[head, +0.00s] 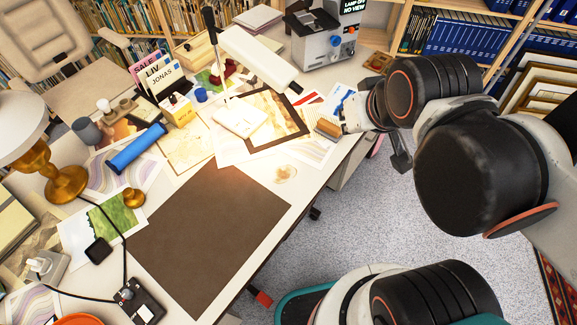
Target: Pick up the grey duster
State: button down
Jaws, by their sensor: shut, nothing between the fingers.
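A small block with a tan, ribbed top and a greyish edge (327,128) lies on papers near the table's right edge; it looks like the grey duster, but it is too small to be sure. My gripper (348,120) is just right of the block, at the table's edge. It is shut and empty. Its fingers are small and partly hidden by my own arm, and I cannot tell whether they touch the block.
A brown framed print (275,118) lies left of the block, under a white lamp arm (258,60). A grey machine (325,45) stands behind. A dark brown mat (212,235) covers the front of the table (318,180). A blue roll (136,149) lies at left.

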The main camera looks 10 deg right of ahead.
aim_at(330, 131)
jog(key=l+u, duration=0.9)
jog(key=l, duration=0.2)
jog(key=i+u, duration=0.1)
jog(key=u, duration=0.25)
jog(key=k+l+z, duration=0.2)
